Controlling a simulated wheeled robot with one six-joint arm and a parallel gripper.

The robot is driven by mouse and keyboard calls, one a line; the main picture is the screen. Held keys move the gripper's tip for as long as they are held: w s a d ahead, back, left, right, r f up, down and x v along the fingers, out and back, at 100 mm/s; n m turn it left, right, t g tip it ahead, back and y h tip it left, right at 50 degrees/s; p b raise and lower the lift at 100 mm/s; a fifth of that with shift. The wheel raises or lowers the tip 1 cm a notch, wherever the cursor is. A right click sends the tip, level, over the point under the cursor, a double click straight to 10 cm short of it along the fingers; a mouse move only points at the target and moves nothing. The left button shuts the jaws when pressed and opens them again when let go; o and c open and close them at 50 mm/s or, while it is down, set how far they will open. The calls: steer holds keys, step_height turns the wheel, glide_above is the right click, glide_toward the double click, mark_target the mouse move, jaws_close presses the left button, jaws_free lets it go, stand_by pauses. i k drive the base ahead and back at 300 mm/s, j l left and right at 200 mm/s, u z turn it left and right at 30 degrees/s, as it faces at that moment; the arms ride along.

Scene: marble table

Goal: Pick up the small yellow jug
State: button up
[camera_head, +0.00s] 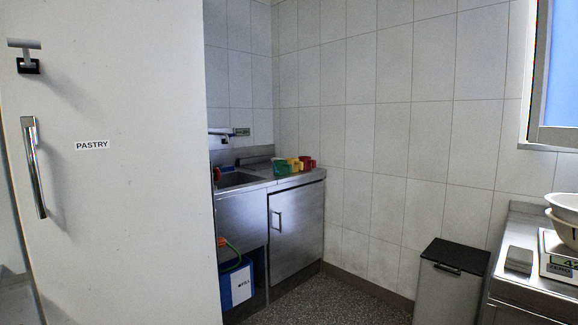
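A small yellow jug (294,164) stands on the steel sink counter (312,176) at the back, far from the camera. It is between a green jug (282,168) on its left and a red jug (308,163) on its right. The green jug overlaps it in the picture, so part of it is hidden. The jugs are too small to make out their handles clearly. My gripper is not in view.
A white door (120,200) marked PASTRY fills the left. The sink (236,180) and cabinet door (296,226) are behind it. A grey bin (450,290) stands at the lower right, beside a steel counter (520,285) with a scale. Speckled floor (350,295) is open between.

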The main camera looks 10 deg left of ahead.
mark_target(295, 166)
steer(key=i+j+z, duration=0.1)
steer(key=i+j, duration=2.3)
